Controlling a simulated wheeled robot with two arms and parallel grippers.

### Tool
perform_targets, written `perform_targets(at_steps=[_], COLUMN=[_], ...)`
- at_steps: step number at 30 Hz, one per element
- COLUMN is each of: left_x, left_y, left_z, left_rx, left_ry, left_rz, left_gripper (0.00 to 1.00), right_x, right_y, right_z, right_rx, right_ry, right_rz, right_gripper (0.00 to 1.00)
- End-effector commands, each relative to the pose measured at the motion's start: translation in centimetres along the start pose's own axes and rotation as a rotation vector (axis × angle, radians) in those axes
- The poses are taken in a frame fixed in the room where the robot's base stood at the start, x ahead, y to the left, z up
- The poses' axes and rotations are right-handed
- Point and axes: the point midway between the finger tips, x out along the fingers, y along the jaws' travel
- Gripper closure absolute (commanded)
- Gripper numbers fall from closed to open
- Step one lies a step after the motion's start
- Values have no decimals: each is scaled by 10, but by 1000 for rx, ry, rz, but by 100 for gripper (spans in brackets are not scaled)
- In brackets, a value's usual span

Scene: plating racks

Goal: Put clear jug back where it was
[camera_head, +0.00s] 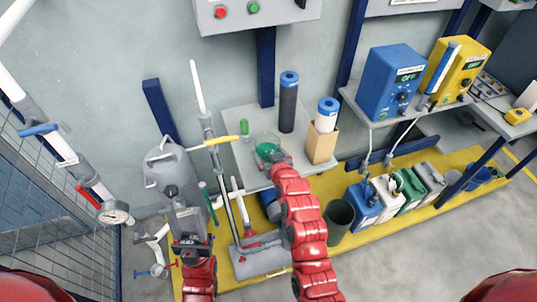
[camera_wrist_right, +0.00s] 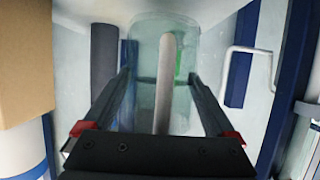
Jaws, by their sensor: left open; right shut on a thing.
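The clear jug (camera_head: 266,141), greenish and see-through, is at the grey shelf (camera_head: 238,122) in the head view. My right gripper (camera_head: 271,157) is shut on it from the near side. In the right wrist view the jug (camera_wrist_right: 146,42) stands between the two dark fingers (camera_wrist_right: 160,85), one on each side. I cannot tell whether its base touches the shelf. My left gripper (camera_head: 191,243) is open and empty, low at the left near a grey tank (camera_head: 172,170).
A pipe with a yellow handle (camera_head: 221,140) rises at the shelf's left.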

Motion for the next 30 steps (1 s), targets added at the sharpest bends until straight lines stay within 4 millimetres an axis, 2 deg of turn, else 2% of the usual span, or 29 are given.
perform_targets(at_steps=[6,14,26,27,28,30], left_x=[4,20,14,15,15,15], left_y=[0,-1,-1,-1,-1,-1], left_z=[-1,-3,-2,-2,-3,-3], left_rx=[0,0,0,0,0,0], left_ry=[0,0,0,0,0,0], left_rz=[0,0,0,0,0,0], left_gripper=[52,52,52,52,52,52], right_x=[9,20,24,24,23,23], right_y=[4,2,3,3,3,3], right_z=[-4,26,33,32,32,32], right_rx=[1,2,1,1,1,1], right_ry=[1,-2,4,3,3,3], right_rz=[2,0,1,1,1,1], right_gripper=[67,67,67,4,0,0])
